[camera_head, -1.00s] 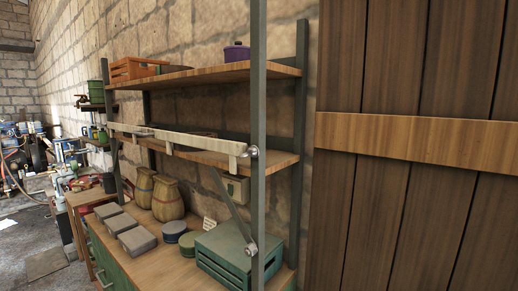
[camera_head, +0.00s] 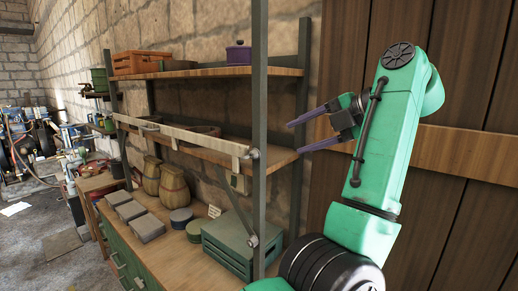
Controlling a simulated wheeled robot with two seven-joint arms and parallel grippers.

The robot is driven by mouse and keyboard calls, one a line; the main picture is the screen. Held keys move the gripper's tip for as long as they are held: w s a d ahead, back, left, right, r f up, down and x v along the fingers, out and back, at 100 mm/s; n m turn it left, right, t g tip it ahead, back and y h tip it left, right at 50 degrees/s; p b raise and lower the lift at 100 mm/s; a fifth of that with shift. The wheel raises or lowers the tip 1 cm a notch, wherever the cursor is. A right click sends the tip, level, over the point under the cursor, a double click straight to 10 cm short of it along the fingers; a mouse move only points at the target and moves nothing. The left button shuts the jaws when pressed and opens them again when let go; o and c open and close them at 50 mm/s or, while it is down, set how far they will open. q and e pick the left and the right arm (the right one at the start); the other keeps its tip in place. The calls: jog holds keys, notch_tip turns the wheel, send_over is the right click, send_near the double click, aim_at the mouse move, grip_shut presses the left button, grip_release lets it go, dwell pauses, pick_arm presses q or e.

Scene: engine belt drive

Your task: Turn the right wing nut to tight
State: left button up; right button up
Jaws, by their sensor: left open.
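I cannot make out any wing nut in the head view. Engine-like machinery (camera_head: 35,140) with hoses and blue parts stands far off at the left edge, too small to show its fittings. My left gripper (camera_head: 294,137) is in front of the wooden door and the shelf's right end, pointing left. Its two purple fingers are spread apart with nothing between them. My right gripper is not in view.
A shelf unit with a green cabinet below stands close ahead along the stone wall. It carries sacks (camera_head: 172,186), grey blocks (camera_head: 146,228), a green crate (camera_head: 228,248), an orange crate (camera_head: 135,63) and a purple pot (camera_head: 239,53). Free floor (camera_head: 42,222) lies at left.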

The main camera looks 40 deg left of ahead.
pick_arm(q)
send_near(257, 157)
jog(key=a, duration=0.1)
jog(key=p+x, duration=0.1)
jog(key=x, duration=0.3)
jog(key=p+x, duration=0.1)
jog(key=x, duration=0.1)
jog(key=shift+s+a+r+p, duration=0.15)
jog(key=shift+s+a+p, duration=0.2)
jog(key=shift+a, duration=0.1)
jog(key=shift+a+f, duration=0.25)
jog(key=shift+w+d, duration=0.1)
jog(key=shift+w, duration=0.1)
jog(key=shift+c, duration=0.9)
grip_shut()
jog(key=shift+f+b, duration=0.3)
jog(key=shift+b, duration=0.2)
jog(key=y+b, duration=0.1)
jog(key=b, duration=0.2)
jog(key=f+y+b, duration=0.1)
jog(key=y+b, duration=0.3)
jog(key=b, duration=0.1)
jog(key=shift+d+f+b, duration=0.15)
jog(key=shift+f+b, duration=0.15)
jog(key=shift+r+y, duration=0.15)
jog(key=shift+y, duration=0.15)
jog(key=shift+r, duration=0.2)
